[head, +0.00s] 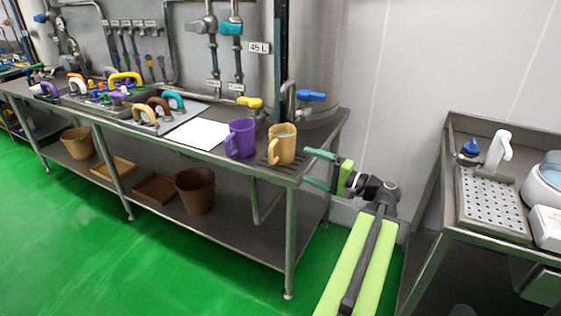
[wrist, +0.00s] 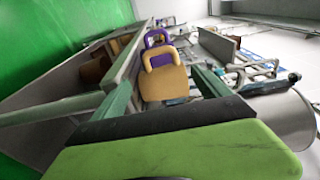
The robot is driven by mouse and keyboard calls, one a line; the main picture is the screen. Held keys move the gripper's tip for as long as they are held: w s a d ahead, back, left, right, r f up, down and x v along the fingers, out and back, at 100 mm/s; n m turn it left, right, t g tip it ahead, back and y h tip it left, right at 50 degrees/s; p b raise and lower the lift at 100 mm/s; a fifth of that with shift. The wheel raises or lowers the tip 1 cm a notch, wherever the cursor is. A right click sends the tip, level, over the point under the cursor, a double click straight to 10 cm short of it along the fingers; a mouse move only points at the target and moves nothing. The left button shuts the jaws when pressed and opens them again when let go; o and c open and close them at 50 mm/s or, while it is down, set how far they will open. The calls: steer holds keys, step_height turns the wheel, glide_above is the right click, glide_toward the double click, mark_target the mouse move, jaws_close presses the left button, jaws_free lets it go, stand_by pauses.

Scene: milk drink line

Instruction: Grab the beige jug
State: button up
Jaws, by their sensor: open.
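The beige jug (head: 283,146) stands upright near the right front corner of the steel table, on a dark slotted patch, its handle toward the left. A purple jug (head: 240,138) stands just left of it. My gripper (head: 316,170) is to the right of the beige jug, at the table's right end, with its green fingers apart and pointing toward it. In the wrist view the beige jug (wrist: 164,84) appears beyond and between the open fingers (wrist: 160,100), with the purple jug (wrist: 158,50) behind it. Nothing is held.
A white sheet (head: 198,134) and a panel of coloured handles (head: 120,95) lie farther left on the table. Taps with blue and yellow levers (head: 311,96) stand behind the jugs. A lower shelf holds brown buckets (head: 195,191). A second counter (head: 470,225) stands at the right.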

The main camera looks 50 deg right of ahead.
steer(key=w, duration=0.5)
steer(key=w+a, duration=0.1)
steer(key=w, duration=0.5)
steer(key=w+a, duration=0.1)
steer(key=w, duration=0.5)
steer(key=shift+w+a, duration=0.1)
steer(key=shift+w, duration=0.15)
steer(key=c, duration=1.7)
steer(key=shift+r, duration=0.15)
steer(key=s+d+r+p, duration=0.2)
steer(key=r+p, duration=0.1)
steer(key=s+d+r+p, duration=0.3)
steer(key=r+p, duration=0.1)
steer(key=s+d+r+p, duration=0.3)
steer(key=r+p, duration=0.1)
steer(key=shift+s+d, duration=0.1)
steer(key=shift+d, duration=0.15)
